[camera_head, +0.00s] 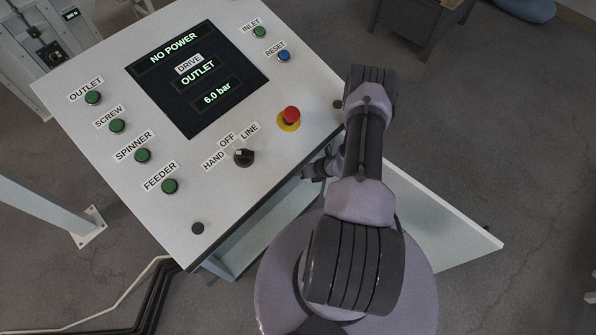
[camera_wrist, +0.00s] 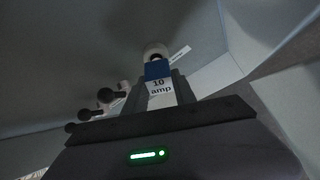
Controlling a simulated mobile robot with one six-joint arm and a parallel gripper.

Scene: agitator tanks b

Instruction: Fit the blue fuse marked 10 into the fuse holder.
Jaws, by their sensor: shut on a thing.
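In the wrist view the blue fuse (camera_wrist: 157,70) carries a white label reading "10 amp". My gripper (camera_wrist: 161,84) is shut on it, with one dark finger on each side of the label. A pale round fitting (camera_wrist: 155,49) with a dark middle lies just past the fuse's far end, in line with it. It looks like the fuse holder, but its small label is unreadable. I cannot tell whether the fuse touches it or has entered it. In the head view the gripper and fuse are hidden below the control panel and my arm.
Several dark knobs with pale bases (camera_wrist: 114,95) stand left of the fuse in the dim cabinet. The control panel (camera_head: 200,215) overhangs the cabinet; its screen (camera_head: 200,82) reads "NO POWER". A pale open door or panel (camera_head: 445,225) lies right of my arm.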

